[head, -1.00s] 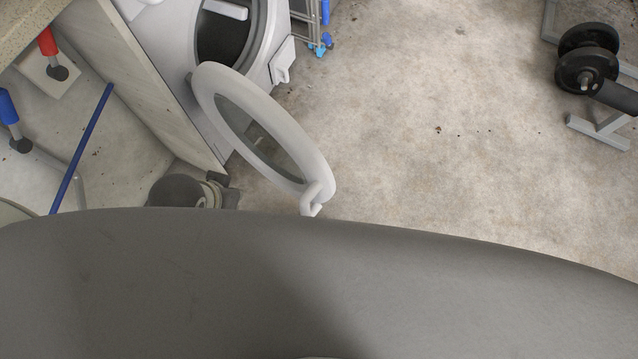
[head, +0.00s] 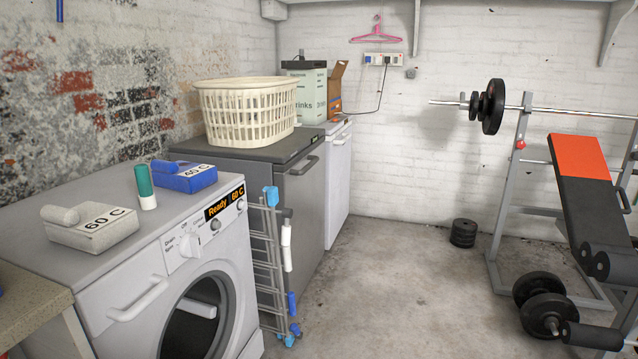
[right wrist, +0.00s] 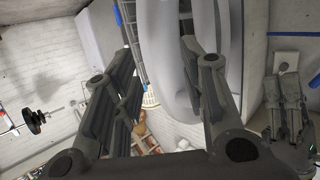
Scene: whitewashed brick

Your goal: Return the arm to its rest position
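My right gripper (right wrist: 155,75) shows in the right wrist view with its two dark fingers spread well apart. Nothing is held between them. Behind the fingers is a large pale rounded surface, which I cannot identify for sure. Neither of my arms shows in the head view.
On the washer lie a grey box (head: 90,232), a blue box (head: 184,180) and a green-white bottle (head: 145,187). A folded rack (head: 268,270) stands beside it. A laundry basket (head: 246,112) sits on a dark appliance (head: 300,190). A weight bench (head: 590,185) is right. Middle floor is clear.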

